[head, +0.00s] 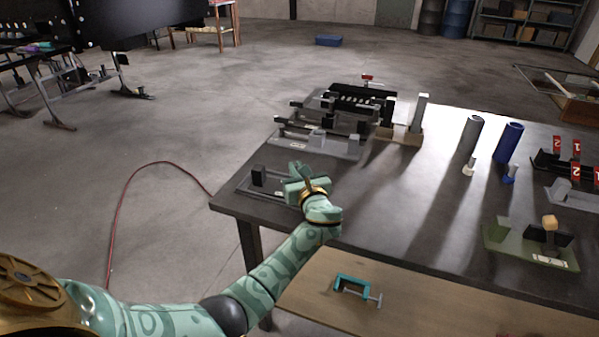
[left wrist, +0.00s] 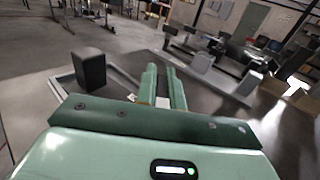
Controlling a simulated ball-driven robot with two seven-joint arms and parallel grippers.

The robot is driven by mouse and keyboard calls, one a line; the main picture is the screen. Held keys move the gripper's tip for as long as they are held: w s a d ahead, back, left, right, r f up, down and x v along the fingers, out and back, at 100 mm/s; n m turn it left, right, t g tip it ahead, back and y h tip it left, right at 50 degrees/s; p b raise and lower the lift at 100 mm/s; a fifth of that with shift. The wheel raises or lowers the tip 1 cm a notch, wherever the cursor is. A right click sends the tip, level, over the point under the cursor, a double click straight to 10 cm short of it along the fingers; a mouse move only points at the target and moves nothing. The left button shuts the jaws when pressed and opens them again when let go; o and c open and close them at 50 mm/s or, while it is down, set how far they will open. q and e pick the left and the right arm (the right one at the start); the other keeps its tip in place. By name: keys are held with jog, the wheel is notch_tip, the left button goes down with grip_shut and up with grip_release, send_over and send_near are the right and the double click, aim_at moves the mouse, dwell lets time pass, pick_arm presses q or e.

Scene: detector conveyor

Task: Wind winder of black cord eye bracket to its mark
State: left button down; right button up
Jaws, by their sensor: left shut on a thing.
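The black cord eye bracket (head: 262,177) stands at the near left corner of the dark table, a black block on a low grey frame. In the left wrist view its black block (left wrist: 90,70) rises left of my fingers. My left gripper (head: 300,177) is over the right part of this frame, its fingers shut. In the left wrist view the green fingers (left wrist: 163,85) close together around a small pale part, which looks like the winder (left wrist: 162,102). The fingers hide most of the winder. I cannot make out its mark. My right gripper is out of view.
Similar grey fixtures (head: 318,143) stand behind on the table. A brown-based stand (head: 400,136) is to their right. Grey (head: 471,135) and blue (head: 505,143) cylinders stand farther right, near a green tray (head: 515,252). A teal clamp (head: 352,285) lies on the wooden board in front.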

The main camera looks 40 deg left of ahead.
pick_arm(q)
jog(key=shift+s+f+n+g+y+b, duration=0.15)
jog(key=shift+n+g+y+b, duration=0.2)
jog(key=shift+n+g+y, duration=0.55)
jog(key=shift+a, duration=0.1)
jog(key=c, duration=1.5)
grip_release()
